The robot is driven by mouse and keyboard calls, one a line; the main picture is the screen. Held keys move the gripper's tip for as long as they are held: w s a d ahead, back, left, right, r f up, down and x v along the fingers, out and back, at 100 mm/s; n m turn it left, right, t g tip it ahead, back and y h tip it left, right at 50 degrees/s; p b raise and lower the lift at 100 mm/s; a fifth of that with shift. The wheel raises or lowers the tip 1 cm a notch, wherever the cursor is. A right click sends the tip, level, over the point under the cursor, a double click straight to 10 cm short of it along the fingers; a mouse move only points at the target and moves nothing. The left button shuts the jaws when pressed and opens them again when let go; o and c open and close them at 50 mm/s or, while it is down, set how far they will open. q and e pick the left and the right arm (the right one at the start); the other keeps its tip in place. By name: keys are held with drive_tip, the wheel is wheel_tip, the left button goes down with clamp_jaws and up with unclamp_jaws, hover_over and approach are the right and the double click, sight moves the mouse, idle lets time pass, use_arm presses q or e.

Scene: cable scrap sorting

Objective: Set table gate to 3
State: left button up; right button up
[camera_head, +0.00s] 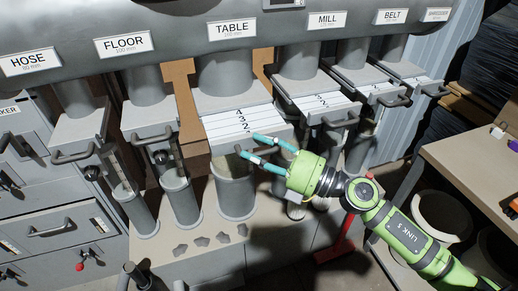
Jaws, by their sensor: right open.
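The TABLE gate (225,123) is a pale sliding plate below the pipe labelled TABLE (232,29). It sticks out toward me, with cross lines and the numerals 4, 3 and 2 showing from back to front. My right gripper (249,145) has teal fingers and comes in from the right. Its fingers are open at the front right edge of this gate, one above the other. My left gripper is not in view.
The FLOOR gate (150,130) stands to the left and the MILL gate (318,98) to the right, each with a protruding handle. A grey cylinder (235,195) stands below the TABLE gate. A beige workbench (470,165) is at the right.

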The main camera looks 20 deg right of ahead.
sight(251, 142)
clamp_jaws()
drive_tip(key=shift+w, duration=1.75)
unclamp_jaws()
drive_tip(key=shift+s, duration=0.15)
drive_tip(key=v, duration=1.2)
